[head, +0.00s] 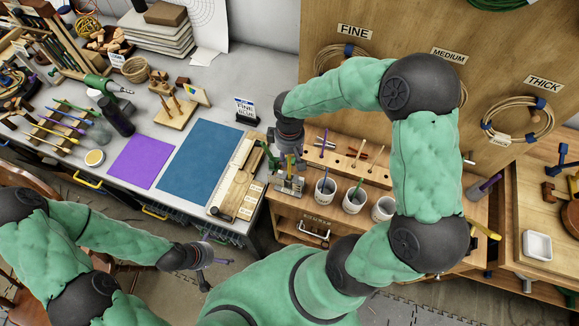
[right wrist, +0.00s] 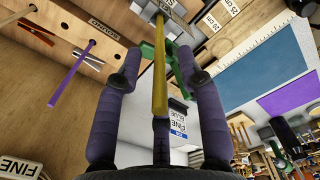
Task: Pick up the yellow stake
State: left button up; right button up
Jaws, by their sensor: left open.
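The yellow stake (right wrist: 160,70) stands lengthwise between the fingers of my right gripper (right wrist: 160,48) in the right wrist view. Its far end reaches a grey block. The fingers are spread, with space on both sides of the stake. In the head view my right gripper (head: 289,154) points down just above the grey block (head: 289,185), and the stake (head: 290,168) is mostly hidden there. My left gripper (head: 207,265) is open and empty at lower left, in front of the bench.
A green clamp (right wrist: 179,66) is close by the right fingers. Several cups (head: 325,188) stand just right of the block, below a purple stake (head: 325,143). A wooden board (head: 238,180), a blue mat (head: 200,160) and a purple mat (head: 143,161) lie left.

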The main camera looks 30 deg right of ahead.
notch_tip(320, 180, down, 2)
jog(key=shift+w+f, duration=0.15)
grip_shut()
dwell(0.4)
